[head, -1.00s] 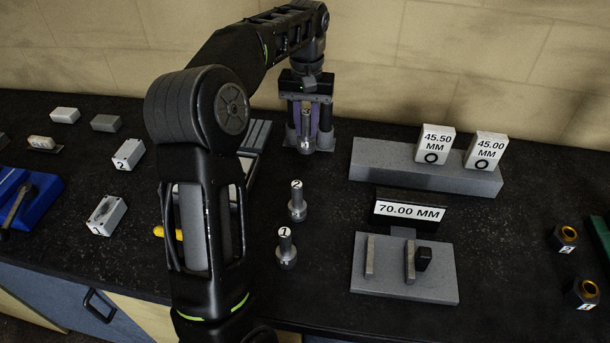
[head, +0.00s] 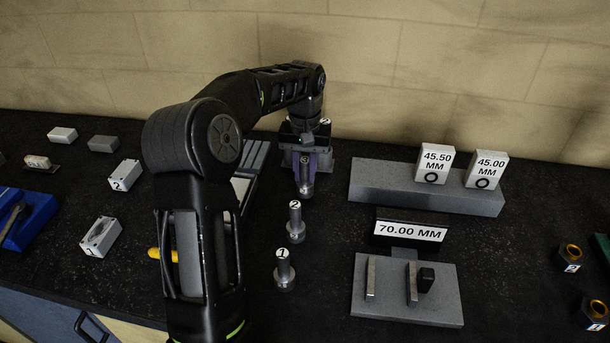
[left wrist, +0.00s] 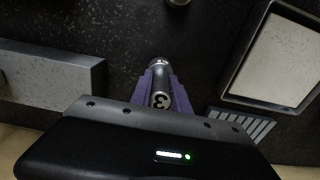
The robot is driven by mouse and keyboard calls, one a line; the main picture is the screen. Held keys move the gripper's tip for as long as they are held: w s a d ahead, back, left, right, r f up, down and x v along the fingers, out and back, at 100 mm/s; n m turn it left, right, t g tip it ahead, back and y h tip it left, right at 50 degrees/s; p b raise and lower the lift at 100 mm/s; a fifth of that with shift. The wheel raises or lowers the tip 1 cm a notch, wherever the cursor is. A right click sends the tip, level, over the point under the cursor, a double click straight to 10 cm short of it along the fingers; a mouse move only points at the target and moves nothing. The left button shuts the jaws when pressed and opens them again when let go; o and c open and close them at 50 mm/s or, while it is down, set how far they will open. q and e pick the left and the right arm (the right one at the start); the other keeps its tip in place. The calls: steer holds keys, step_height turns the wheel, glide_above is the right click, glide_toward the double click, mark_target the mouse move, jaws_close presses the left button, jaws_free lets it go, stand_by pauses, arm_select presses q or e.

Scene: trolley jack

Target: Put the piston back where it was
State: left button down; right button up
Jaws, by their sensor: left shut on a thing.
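My left gripper (head: 306,168), with purple fingers, is shut on a grey metal piston (head: 306,187) marked 3. The piston hangs upright in front of the grey stand (head: 334,158) at the back of the bench. In the left wrist view the piston (left wrist: 161,85) sits between the gripper's fingers (left wrist: 161,92), its number 3 facing the camera. I cannot tell whether its lower end touches the bench. Piston 2 (head: 295,224) and piston 1 (head: 284,270) stand upright on the bench, nearer the front. The arm and hand hide part of the stand. My right gripper is not in view.
A long grey block (head: 425,190) with size cards lies right of the stand. A 70.00 MM sign (head: 410,230) stands behind a grey plate (head: 405,308). Small grey blocks (head: 100,236) lie left. Bare bench shows between the pistons and the plate.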

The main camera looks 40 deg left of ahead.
mark_target(304, 160)
arm_select(q)
steer(key=shift+f, duration=0.8)
steer(key=shift+f, duration=0.15)
steer(key=c, duration=1.3)
jaws_free()
steer(key=shift+o, duration=0.2)
step_height(304, 160, up, 8)
steer(key=shift+f, duration=0.1)
steer(key=shift+f, duration=0.1)
